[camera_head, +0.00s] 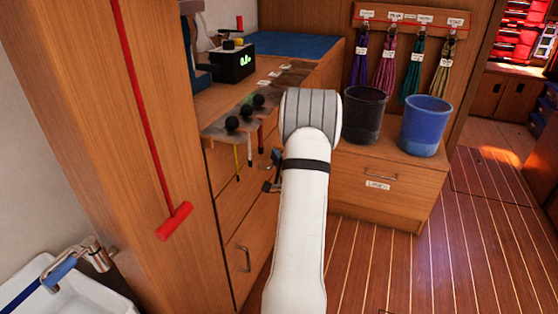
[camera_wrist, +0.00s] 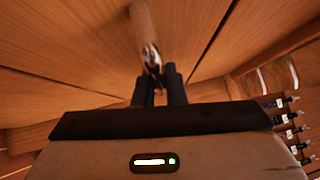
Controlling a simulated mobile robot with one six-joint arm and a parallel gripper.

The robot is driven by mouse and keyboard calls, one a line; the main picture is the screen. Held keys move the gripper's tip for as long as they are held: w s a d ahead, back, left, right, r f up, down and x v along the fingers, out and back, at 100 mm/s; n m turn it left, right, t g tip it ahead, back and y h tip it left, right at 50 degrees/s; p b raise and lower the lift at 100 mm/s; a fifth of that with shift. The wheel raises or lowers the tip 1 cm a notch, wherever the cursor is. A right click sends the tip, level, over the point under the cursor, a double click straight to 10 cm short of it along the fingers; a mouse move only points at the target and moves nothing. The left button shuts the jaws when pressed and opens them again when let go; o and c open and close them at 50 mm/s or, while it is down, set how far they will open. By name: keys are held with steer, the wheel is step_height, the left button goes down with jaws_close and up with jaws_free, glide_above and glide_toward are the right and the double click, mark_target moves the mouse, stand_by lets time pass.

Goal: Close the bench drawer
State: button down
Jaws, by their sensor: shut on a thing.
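The wooden bench (camera_head: 185,100) has drawer fronts below its top. My gripper (camera_head: 271,180) is beside the upper drawer front (camera_head: 235,190), partly hidden by my white arm. In the wrist view, my gripper (camera_wrist: 160,92) has its two dark fingers close together around a metal handle (camera_wrist: 151,58). The handle stands out against wooden panels. My arm hides much of the drawer, and I cannot tell how far out it is. A lower drawer front (camera_head: 252,240) has its own metal handle (camera_head: 243,258).
A low cabinet (camera_head: 385,190) bears a black bucket (camera_head: 363,115) and a blue bucket (camera_head: 425,125). Coiled lines (camera_head: 413,70) hang behind. The floor at right is clear.

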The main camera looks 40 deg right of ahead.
steer(key=shift+w+a+r, duration=0.1)
steer(key=shift+w+a, duration=0.1)
steer(key=shift+w, duration=0.05)
steer(key=c, duration=1.8)
jaws_free()
steer(key=o, duration=0.3)
steer(key=shift+f, duration=0.25)
steer(key=shift+s, duration=0.15)
steer(key=r+p+v, duration=0.1)
steer(key=p+v, duration=0.1)
steer(key=v, duration=0.5)
steer(key=shift+s+f, duration=0.3)
steer(key=shift+f, duration=0.1)
